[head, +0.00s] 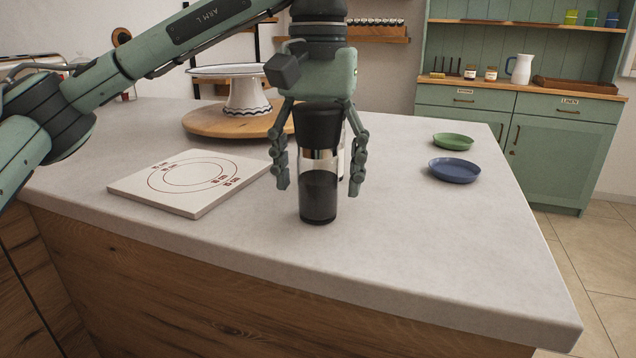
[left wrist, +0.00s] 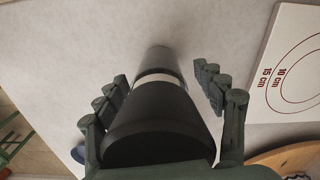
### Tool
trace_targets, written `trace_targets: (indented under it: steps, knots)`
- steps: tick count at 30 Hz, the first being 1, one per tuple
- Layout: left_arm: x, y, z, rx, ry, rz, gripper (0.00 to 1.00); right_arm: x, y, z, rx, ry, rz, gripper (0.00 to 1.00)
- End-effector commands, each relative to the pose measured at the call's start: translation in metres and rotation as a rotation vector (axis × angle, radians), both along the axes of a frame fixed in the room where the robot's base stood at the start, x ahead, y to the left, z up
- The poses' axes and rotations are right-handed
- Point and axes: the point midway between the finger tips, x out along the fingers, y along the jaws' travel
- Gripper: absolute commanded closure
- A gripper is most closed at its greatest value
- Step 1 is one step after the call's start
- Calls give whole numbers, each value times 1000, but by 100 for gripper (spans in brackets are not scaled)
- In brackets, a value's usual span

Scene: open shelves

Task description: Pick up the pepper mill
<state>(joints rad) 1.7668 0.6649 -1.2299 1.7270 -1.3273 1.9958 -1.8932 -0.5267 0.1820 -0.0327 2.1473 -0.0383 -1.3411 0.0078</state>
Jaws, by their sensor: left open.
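The pepper mill (head: 318,190) stands upright on the pale countertop, with a black top, a clear band and a dark lower body. My left gripper (head: 318,184) is above it, pointing down, with its fingers open on either side of the mill. Gaps show between the fingers and the mill. In the left wrist view the mill's black top (left wrist: 158,115) fills the space between the open fingers of my left gripper (left wrist: 160,90). My right gripper is in neither view.
A white board with red circles (head: 190,181) lies left of the mill. Behind it, a cake stand (head: 246,98) stands on a round wooden board (head: 205,122). A blue plate (head: 454,170) and a green plate (head: 453,141) lie to the right. The counter's front right is clear.

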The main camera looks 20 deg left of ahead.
Motion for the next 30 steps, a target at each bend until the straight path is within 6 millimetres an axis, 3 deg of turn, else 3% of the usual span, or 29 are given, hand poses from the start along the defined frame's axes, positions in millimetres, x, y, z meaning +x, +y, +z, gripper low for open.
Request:
trace_targets:
  steps: [5,18,30]
  knots:
    - [0,0,0,-1,0,0,31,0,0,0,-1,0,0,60]
    - [0,0,1,-1,-1,0,83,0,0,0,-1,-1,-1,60]
    - [1,-1,13,-2,-3,1,84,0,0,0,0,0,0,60]
